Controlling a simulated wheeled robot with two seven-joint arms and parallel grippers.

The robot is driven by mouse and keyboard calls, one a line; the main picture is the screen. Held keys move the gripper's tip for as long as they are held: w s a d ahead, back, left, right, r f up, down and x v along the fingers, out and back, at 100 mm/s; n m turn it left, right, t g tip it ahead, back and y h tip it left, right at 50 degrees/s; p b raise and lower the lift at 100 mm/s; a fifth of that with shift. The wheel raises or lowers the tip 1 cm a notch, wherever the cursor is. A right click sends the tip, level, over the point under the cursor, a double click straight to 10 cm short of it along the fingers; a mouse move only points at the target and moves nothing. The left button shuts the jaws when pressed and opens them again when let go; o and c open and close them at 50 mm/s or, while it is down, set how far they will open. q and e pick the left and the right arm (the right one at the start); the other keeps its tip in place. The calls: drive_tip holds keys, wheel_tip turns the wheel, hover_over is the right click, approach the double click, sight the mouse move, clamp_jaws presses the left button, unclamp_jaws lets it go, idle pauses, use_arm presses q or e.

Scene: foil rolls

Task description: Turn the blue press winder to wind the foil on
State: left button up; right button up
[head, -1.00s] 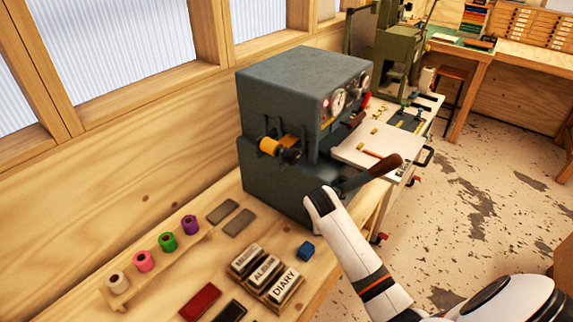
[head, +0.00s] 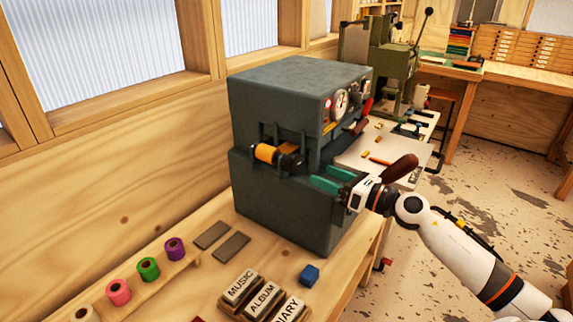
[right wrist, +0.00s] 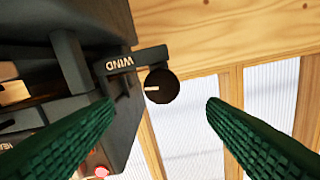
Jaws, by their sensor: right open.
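The blue-grey press (head: 290,95) stands on the wooden bench. On its side facing the bench end are an orange-yellow foil roll (head: 265,153) and a dark winder knob (head: 291,162). In the right wrist view the round black winder knob (right wrist: 162,87) has a white mark and sits beside a bracket lettered WIND (right wrist: 122,62). My right gripper (head: 321,177) has green fingers, open and empty, just right of and a little below the knob in the head view. In the right wrist view the knob appears between the fingers, ahead of them, with no contact visible. My left gripper is out of view.
Purple, green, pink and pale rolls (head: 148,268) stand on a rack at the lower left. The press's brown-handled lever (head: 400,168) is behind my right gripper.

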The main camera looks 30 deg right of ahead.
sight(296, 165)
drive_tip(key=shift+n, duration=0.4)
drive_tip(key=p+x, duration=0.4)
drive_tip(key=x, duration=0.6)
drive_tip(key=shift+w+a, duration=0.25)
drive_tip(key=shift+w, duration=0.1)
drive_tip(key=shift+w+a+f, duration=0.1)
drive_tip(key=shift+w+a, duration=0.15)
drive_tip(key=shift+w, duration=0.3)
drive_tip(key=shift+c, duration=0.6)
